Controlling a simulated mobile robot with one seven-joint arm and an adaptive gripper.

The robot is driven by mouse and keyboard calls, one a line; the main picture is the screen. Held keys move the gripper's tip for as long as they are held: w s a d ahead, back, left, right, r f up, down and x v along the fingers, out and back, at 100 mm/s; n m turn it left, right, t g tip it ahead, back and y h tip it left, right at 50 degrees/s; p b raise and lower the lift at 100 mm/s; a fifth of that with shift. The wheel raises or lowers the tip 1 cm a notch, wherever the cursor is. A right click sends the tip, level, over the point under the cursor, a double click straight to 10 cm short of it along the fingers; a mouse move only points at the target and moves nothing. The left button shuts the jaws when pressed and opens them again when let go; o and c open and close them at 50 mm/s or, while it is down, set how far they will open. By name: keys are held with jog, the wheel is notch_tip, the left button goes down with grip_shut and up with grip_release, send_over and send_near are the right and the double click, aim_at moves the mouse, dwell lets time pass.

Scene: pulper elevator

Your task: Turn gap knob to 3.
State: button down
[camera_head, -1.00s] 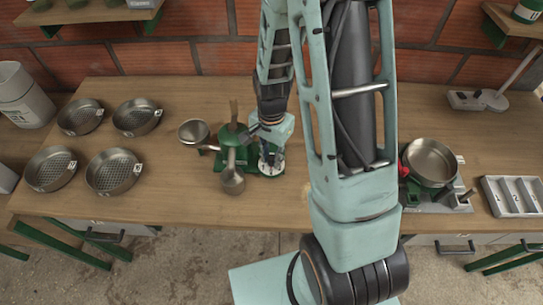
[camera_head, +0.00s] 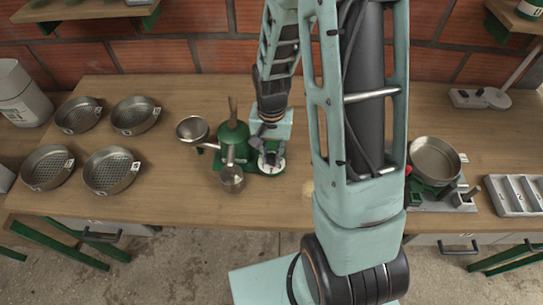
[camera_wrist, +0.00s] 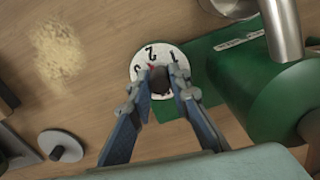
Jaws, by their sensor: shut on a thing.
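The gap knob (camera_wrist: 160,82) is a small dark knob at the centre of a white round dial (camera_wrist: 138,58) with black numbers and a red mark. In the wrist view the red mark sits close to the 2 and the left fingertip, between the 2 and the number at left, which is partly hidden. My gripper (camera_wrist: 162,78) is shut on the knob, a finger on either side. In the head view my gripper (camera_head: 270,148) reaches down over the dial (camera_head: 271,167), beside the green pulper (camera_head: 234,140); the knob is mostly hidden there.
The pulper's green body (camera_wrist: 265,90) and a metal spout (camera_wrist: 282,28) stand close right of my fingers in the wrist view. A metal cup (camera_head: 232,180) is at the pulper's front. Several sieve pans (camera_head: 110,170) lie left; a metal pan (camera_head: 435,160) is right.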

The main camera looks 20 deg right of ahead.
aim_at(271, 155)
jog(key=n, duration=0.3)
jog(key=shift+n+b, duration=0.3)
jog(key=shift+n, duration=1.8)
jog(key=c, duration=1.8)
grip_release()
notch_tip(271, 155, up, 12)
